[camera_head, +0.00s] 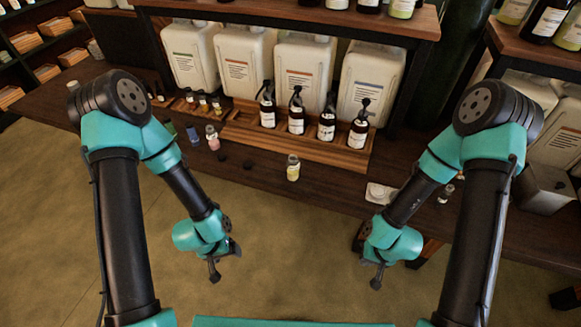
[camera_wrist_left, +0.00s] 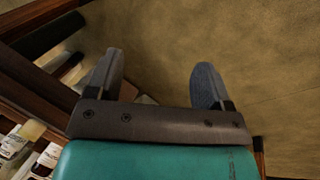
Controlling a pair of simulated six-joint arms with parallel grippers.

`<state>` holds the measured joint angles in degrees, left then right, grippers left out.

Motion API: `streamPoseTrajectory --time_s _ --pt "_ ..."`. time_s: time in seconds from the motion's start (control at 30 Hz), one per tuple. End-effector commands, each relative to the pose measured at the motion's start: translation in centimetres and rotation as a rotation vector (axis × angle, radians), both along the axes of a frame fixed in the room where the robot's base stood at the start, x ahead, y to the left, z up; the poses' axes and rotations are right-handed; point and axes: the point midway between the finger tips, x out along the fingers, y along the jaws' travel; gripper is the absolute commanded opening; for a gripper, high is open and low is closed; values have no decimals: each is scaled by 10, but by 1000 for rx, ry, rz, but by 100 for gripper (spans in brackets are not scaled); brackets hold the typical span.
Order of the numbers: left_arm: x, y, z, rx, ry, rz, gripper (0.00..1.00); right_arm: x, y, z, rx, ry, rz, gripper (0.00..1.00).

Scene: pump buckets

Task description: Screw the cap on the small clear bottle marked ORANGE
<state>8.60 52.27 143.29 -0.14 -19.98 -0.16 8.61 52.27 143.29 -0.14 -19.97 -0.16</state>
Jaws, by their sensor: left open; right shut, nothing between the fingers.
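Small bottles stand on the dark wooden counter: one with yellow contents (camera_head: 293,168) near the front edge, one pink (camera_head: 212,138) and a dark bluish one (camera_head: 192,135) further left. A small clear bottle (camera_head: 446,193) stands at the right. No label is legible, so I cannot tell which is marked ORANGE. Two small dark round pieces, perhaps caps (camera_head: 222,156) (camera_head: 248,164), lie between the pink and yellow bottles. My left gripper (camera_head: 225,262) is open and empty in front of the counter; its spread fingers show in the left wrist view (camera_wrist_left: 158,72). My right gripper (camera_head: 376,279) is shut and empty, also before the counter.
Several dark pump bottles (camera_head: 296,119) stand in a wooden tray (camera_head: 275,137). Large white jugs (camera_head: 303,68) stand behind, under a shelf (camera_head: 330,20). A white pad (camera_head: 380,193) and a grey box (camera_head: 543,188) are at the right. Open floor lies before the counter.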

Motion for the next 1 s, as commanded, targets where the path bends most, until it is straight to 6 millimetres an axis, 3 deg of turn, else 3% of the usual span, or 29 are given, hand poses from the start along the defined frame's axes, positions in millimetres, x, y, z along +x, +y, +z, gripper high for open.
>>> streamPoseTrajectory --time_s 0.43,0.53,0.77,1.0 --pt "0 0 0 0 0 0 74 0 0 0 0 0 0 0" --pt "0 0 0 0 0 0 65 0 0 0 0 0 0 0" --pt "1 0 0 0 0 -1 65 0 0 0 0 0 0 0" --pt "26 3 8 -6 -16 -51 65 0 0 0 0 0 0 0"
